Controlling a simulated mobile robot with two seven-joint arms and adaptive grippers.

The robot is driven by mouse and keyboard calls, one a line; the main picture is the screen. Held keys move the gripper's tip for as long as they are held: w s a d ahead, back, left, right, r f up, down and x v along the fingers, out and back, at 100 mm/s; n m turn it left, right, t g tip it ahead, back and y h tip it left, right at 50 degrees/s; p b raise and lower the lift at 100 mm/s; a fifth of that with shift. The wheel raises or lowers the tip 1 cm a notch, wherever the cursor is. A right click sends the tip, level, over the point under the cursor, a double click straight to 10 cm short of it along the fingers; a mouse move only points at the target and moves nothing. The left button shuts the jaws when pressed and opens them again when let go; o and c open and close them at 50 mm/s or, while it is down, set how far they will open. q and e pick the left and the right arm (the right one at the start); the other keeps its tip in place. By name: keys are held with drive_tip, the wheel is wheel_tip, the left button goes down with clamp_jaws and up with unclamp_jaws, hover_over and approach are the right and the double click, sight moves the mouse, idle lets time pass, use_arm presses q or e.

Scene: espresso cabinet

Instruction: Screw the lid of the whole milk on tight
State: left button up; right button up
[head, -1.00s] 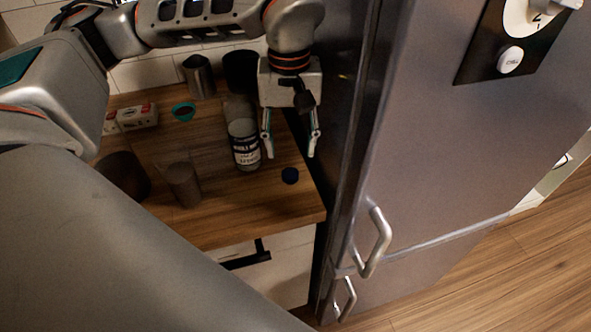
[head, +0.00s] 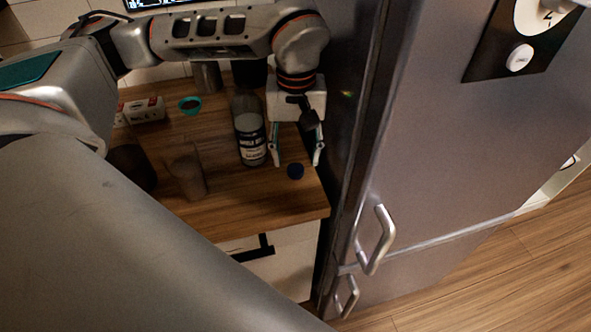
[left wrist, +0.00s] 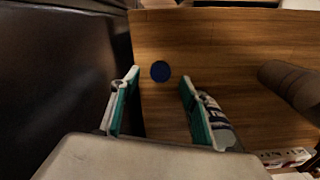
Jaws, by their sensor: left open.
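A round dark blue lid (head: 295,171) lies on the counter to the right of the bottle, near the fridge-side edge. My left gripper (head: 297,162) points down above the lid, open and empty. In the left wrist view the lid (left wrist: 160,71) shows beyond and between the fingertips (left wrist: 158,80), and the bottle (left wrist: 214,122) is partly hidden behind one finger. My right gripper is not in view.
The steel fridge (head: 430,130) stands close on the right of the counter. A brownish cup (head: 186,172) stands left of the bottle. The counter front (head: 240,205) is clear.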

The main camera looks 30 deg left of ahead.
sight(296, 168)
use_arm(q)
drive_tip(key=shift+a+f, duration=0.1)
drive_tip(key=shift+f, duration=1.75)
drive_tip(key=c, duration=1)
